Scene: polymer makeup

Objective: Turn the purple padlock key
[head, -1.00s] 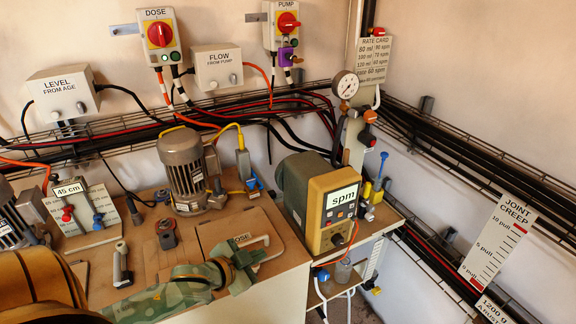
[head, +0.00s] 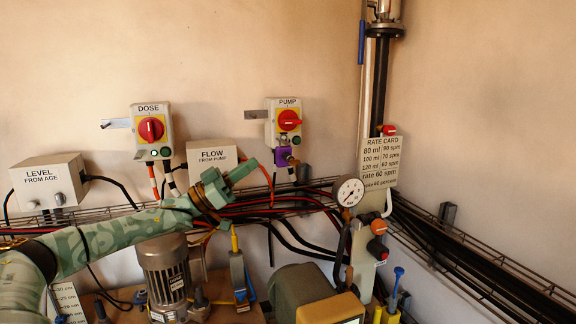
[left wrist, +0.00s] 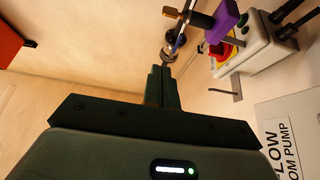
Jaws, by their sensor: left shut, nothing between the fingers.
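The purple padlock (head: 283,156) hangs under the red rotary switch of the PUMP box (head: 285,122) on the wall. A small brass key part (head: 291,160) sticks out from its front. My left gripper (head: 250,167) is shut and empty, left of and slightly below the padlock in the head view. Whether its tips touch anything is unclear. My right gripper is out of view.
The FLOW box (head: 211,155) is on the wall just behind my left gripper. The DOSE box (head: 151,130) is further left. Cables and a wire tray (head: 320,190) run below. A pressure gauge (head: 348,191) and pipe stand right. The wall above is clear.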

